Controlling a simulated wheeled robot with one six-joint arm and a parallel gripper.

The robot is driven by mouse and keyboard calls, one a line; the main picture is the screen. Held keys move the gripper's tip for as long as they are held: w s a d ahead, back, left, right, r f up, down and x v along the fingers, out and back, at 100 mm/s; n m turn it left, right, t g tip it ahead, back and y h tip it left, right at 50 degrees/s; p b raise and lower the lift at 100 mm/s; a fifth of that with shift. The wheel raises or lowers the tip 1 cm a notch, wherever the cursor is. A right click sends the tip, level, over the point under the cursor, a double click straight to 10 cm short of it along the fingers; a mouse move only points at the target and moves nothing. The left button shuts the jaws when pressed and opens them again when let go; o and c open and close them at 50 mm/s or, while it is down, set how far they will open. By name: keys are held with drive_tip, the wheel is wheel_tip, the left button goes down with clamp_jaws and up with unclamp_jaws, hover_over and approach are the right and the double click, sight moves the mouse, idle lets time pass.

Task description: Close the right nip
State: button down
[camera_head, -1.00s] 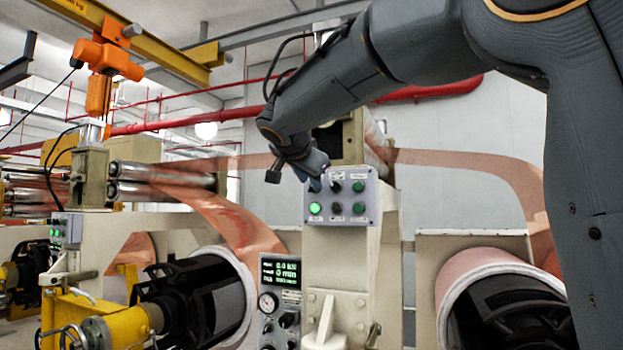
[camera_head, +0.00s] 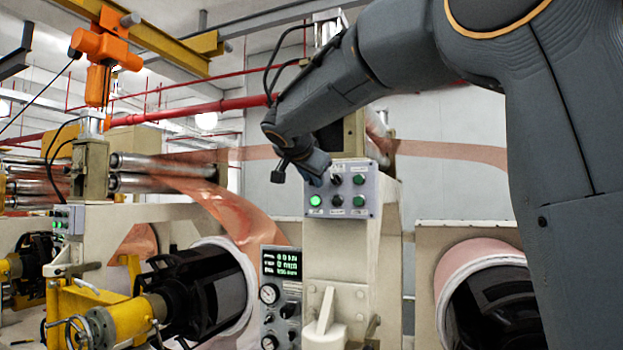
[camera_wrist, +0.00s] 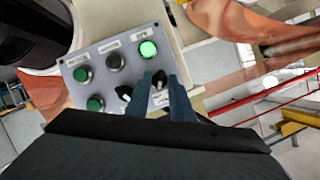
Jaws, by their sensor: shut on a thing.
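The grey control panel (camera_head: 348,212) sits on the cream machine post and also shows in the wrist view (camera_wrist: 105,74). It carries green buttons, one of them lit (camera_wrist: 148,49), and dark selector knobs. My gripper (camera_head: 318,180) is at the panel's top left corner in the head view. In the wrist view its blue fingers (camera_wrist: 160,82) stand on both sides of one black selector knob (camera_wrist: 159,79), shut on it. A second black knob (camera_wrist: 123,92) lies just outside the left finger. The panel labels are too small to read.
A gauge box with a lit display (camera_head: 281,264) stands below the panel. Copper foil (camera_head: 240,210) runs from steel rollers (camera_head: 150,165) at left; more foil passes at right (camera_head: 450,151). A large roll (camera_head: 475,265) stands at lower right. An orange hoist (camera_head: 100,48) hangs at upper left.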

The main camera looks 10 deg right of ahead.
drive_tip(key=n+g+h+b, duration=0.1)
drive_tip(key=n, duration=0.1)
drive_tip(key=n+g+h, duration=0.1)
drive_tip(key=n+h, duration=0.1)
drive_tip(key=n, duration=0.1)
drive_tip(key=n+g+h+b, duration=0.1)
drive_tip(key=n, duration=0.1)
drive_tip(key=shift+w+a+n+b, duration=0.3)
drive_tip(key=shift+a+n+b, duration=0.05)
drive_tip(key=shift+a+n, duration=0.05)
idle(0.3)
drive_tip(key=shift+r+h, duration=0.1)
drive_tip(key=shift+h, duration=0.2)
drive_tip(key=c, duration=1.9)
unclamp_jaws()
drive_tip(key=b+v, duration=0.2)
drive_tip(key=v, duration=0.6)
